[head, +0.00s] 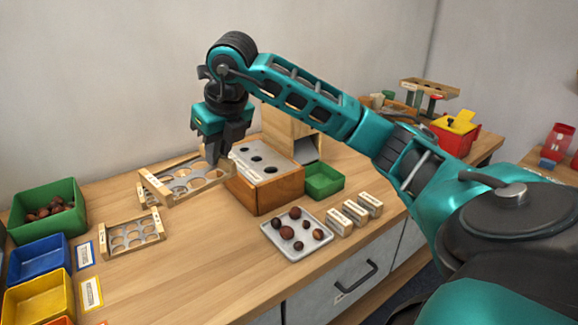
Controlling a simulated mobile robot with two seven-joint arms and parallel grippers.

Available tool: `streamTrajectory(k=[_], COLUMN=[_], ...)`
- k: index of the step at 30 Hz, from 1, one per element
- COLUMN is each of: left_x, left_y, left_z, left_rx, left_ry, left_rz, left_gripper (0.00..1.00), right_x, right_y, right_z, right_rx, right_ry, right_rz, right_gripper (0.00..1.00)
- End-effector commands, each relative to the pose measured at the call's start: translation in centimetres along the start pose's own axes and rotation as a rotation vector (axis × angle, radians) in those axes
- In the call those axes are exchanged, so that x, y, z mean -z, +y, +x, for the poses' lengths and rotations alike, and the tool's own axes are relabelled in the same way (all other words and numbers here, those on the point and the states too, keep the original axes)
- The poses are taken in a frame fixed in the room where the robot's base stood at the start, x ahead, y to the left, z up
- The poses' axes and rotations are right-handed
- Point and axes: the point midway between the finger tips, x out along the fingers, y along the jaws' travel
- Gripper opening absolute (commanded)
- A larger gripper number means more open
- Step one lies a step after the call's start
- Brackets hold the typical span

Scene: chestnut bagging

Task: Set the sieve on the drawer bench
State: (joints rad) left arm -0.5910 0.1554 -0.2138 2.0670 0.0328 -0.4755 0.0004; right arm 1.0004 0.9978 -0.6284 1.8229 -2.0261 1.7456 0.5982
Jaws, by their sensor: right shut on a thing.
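The sieve (187,182), a wooden frame around a grey plate with large round holes, is in the middle left of the head view. My right gripper (215,158) points down and is shut on the sieve's right part. The fingers hide some of its edge. Whether its underside touches the bench is unclear. The drawer bench (190,270) has a wooden top and grey drawer fronts. A second, smaller-looking holed sieve (132,234) lies on it, to the front left of the held one. My left gripper is not in view.
A wooden box (277,192) with a holed grey top stands just right of the held sieve. A tray (272,232) of chestnuts, labelled blocks (355,212) and a green bin (324,180) lie further right. Coloured bins (40,257) line the left. The front middle is clear.

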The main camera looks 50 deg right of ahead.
Motion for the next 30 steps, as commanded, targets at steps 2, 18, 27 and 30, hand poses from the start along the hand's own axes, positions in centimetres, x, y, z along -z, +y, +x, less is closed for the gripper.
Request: streamTrajectory(k=[2,18,27,30], left_x=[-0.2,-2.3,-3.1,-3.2], left_y=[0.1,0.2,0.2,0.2], left_z=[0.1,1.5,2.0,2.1], left_rx=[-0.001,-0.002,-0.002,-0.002], left_ry=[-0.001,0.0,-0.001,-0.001], left_rz=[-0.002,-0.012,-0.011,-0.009], left_gripper=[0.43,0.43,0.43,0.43], right_x=[-0.2,3.7,5.6,5.7], right_y=[-0.6,-1.3,-1.2,-1.2], right_z=[-0.1,9.3,14.1,14.5], right_rx=[0.033,0.071,0.068,0.069], right_ry=[-0.002,0.007,0.002,0.001], right_rz=[0.083,0.172,0.172,0.172], right_gripper=[0.0,0.0,0.0,0.0])
